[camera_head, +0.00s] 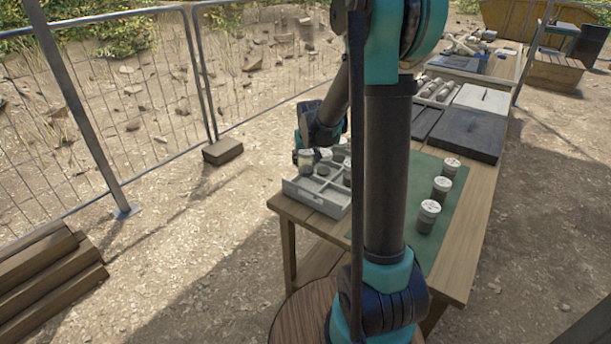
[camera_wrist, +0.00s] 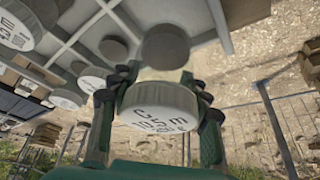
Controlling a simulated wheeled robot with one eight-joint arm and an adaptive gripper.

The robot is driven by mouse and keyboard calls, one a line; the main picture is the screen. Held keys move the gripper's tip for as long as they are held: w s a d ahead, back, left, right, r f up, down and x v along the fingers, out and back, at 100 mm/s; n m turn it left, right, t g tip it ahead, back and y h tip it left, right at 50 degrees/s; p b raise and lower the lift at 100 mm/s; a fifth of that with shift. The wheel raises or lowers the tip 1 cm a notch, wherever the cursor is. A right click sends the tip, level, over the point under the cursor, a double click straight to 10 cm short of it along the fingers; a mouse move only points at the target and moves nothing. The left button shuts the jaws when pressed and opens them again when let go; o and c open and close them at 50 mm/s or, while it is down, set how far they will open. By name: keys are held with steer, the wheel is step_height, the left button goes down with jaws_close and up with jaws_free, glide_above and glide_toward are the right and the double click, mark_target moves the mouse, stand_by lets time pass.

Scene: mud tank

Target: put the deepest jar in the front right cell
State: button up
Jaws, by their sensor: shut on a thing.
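In the head view my gripper (camera_head: 308,146) holds that jar (camera_head: 305,158) at the left side of the grey divided tray (camera_head: 313,197). Whether the jar is clear of the tray or touching it cannot be told. Other jars show in the tray, which also appears in the wrist view (camera_wrist: 101,15). Three white-lidded jars stand in a row on the green mat: near (camera_head: 428,214), middle (camera_head: 441,188) and far (camera_head: 451,168). My arm hides part of the tray.
The wooden table (camera_head: 465,245) carries a dark slab (camera_head: 466,136), a pale slab (camera_head: 484,98) and a core box (camera_head: 437,90) behind the mat. A wire fence (camera_head: 165,90) stands left. Bare mat lies around the three jars.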

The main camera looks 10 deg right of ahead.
mark_target(308, 162)
steer(key=shift+f, duration=3.25)
steer(key=shift+f, duration=0.15)
steer(key=o, duration=1.5)
steer(key=shift+c, duration=0.2)
steer(key=v, duration=1.1)
steer(key=shift+s+r, duration=0.1)
steer(key=shift+r, duration=0.15)
steer(key=shift+s+r, duration=0.3)
steer(key=s+d+f, duration=0.2)
steer(key=s+f, duration=0.1)
steer(key=s, duration=0.9)
steer(key=s+d+f, duration=0.2)
steer(key=s+f, duration=0.1)
steer(key=s, duration=1)
steer(key=shift+d+f+g, duration=0.15)
steer(key=shift+f+g, duration=0.1)
steer(key=shift+g, duration=0.05)
